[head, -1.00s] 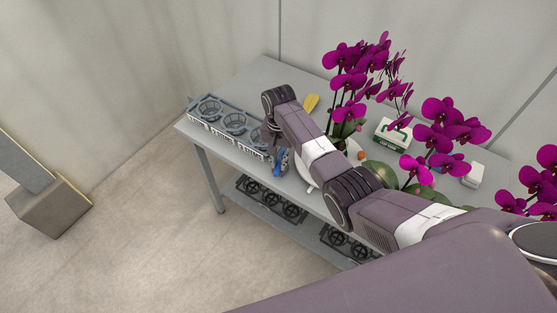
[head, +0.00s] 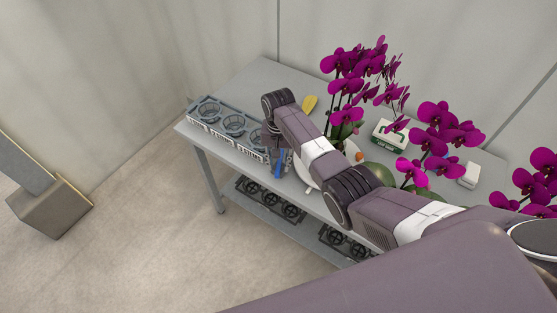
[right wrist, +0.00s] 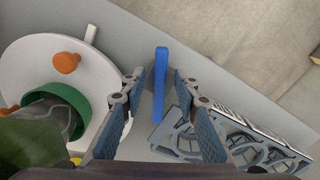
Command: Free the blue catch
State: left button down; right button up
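The blue catch (right wrist: 160,85) is a slim, straight bar in the right wrist view. It also shows small in the head view (head: 278,167), at the front edge of the table near the right end of the basket rack. My right gripper (right wrist: 160,73) is open. Its two fingers stand apart on either side of the blue catch in the picture, with gaps on both sides. I cannot tell how far the fingertips are from it in depth. My left gripper is in neither view.
The grey rack (head: 225,138) with round slotted baskets stands left of the catch on the table (head: 262,72). A white round thing with an orange knob (right wrist: 66,62) and green ring lies left of my fingers. Purple orchids (head: 365,65) stand behind my arm. The floor in front is clear.

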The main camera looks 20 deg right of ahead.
aim_at(279, 166)
notch_tip(279, 166, up, 12)
dwell(0.5)
dwell(0.3)
